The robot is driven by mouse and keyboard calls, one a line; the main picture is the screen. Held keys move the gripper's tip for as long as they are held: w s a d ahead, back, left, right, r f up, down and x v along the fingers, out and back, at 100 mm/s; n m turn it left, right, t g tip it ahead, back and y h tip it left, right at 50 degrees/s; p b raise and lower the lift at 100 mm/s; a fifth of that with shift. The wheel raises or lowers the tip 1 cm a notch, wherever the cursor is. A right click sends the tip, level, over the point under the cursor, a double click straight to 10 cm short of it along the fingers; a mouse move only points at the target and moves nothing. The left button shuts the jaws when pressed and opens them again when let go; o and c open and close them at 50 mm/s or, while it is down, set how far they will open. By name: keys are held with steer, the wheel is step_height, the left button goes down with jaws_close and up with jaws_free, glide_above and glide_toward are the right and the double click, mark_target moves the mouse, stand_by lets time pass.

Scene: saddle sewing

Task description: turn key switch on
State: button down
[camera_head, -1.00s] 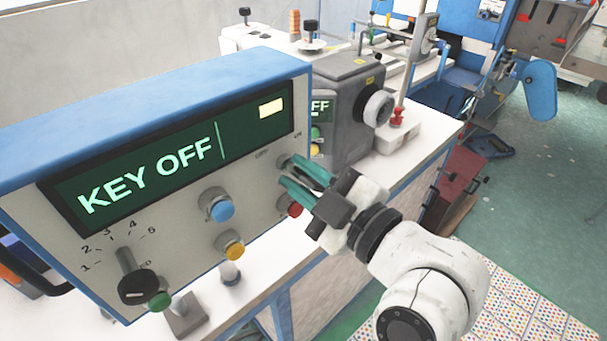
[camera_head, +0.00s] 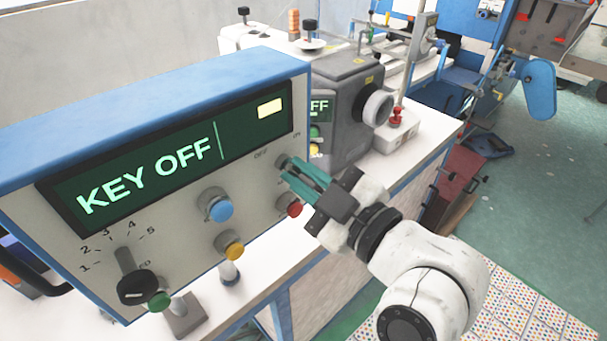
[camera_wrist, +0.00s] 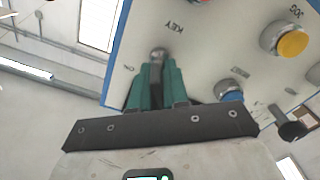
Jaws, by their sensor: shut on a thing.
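The control box (camera_head: 265,61) has a blue top and a grey front panel with a dark green display (camera_head: 165,158) that reads "KEY OFF". The key switch (camera_head: 284,161) is a small metal knob at the panel's upper right, near OFF and ON marks. In the wrist view the key switch (camera_wrist: 158,53) shows between the fingertips, beside the printed word KEY. My gripper (camera_head: 291,171) has green fingers and is shut on the key switch. The fingers hide part of it.
A blue button (camera_head: 219,208), a yellow button (camera_head: 235,248), a red button (camera_head: 295,208) and a black selector knob (camera_head: 136,286) are on the same panel. A grey sewing machine (camera_head: 345,95) stands behind the box. Free floor lies to the right.

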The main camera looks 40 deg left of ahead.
steer(key=m, duration=0.3)
steer(key=m+p, duration=0.1)
steer(key=shift+r+m, duration=0.3)
steer(key=m+p, duration=0.1)
steer(key=m, duration=0.2)
steer(key=shift+w+r+m+p, duration=0.1)
steer(key=shift+w+m+p, duration=0.05)
steer(key=shift+m+p, duration=0.2)
steer(key=m+p, duration=0.3)
steer(key=m, duration=0.2)
steer(key=shift+w, duration=0.2)
steer(key=shift+w+d+m+p, duration=0.1)
steer(key=shift+m+p, duration=0.65)
steer(key=shift+m, duration=0.5)
steer(key=c, duration=1.4)
jaws_free()
steer(key=shift+w, duration=0.1)
steer(key=shift+o, duration=0.8)
steer(key=shift+f, duration=0.3)
